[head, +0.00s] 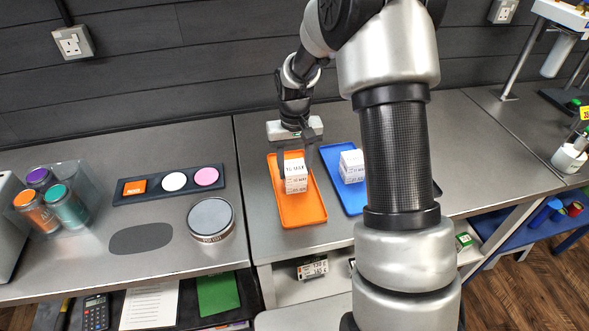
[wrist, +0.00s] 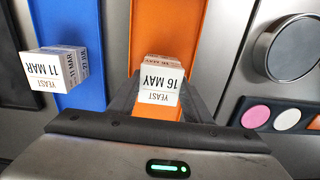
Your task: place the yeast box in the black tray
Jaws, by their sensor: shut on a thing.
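A white yeast box marked "16 MAY" (wrist: 158,92) sits at the orange tray (wrist: 182,22), between the fingers of my gripper (head: 295,160). My gripper is shut on it. The box (head: 296,178) also shows in the head view, over the orange tray (head: 306,211); I cannot tell whether it is lifted. More white box faces show directly behind it in the wrist view. The black tray (wrist: 14,75) shows partly at the left edge of the wrist view, beyond the blue tray. In the head view my arm hides most of that area.
A blue tray (head: 350,199) holds another white yeast box (head: 352,166), marked "11 MAR" in the wrist view. A round tin (head: 211,218) and a dark panel with coloured discs (head: 170,184) lie left of the orange tray. A clear bin of coloured-lidded jars (head: 52,198) stands farther left.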

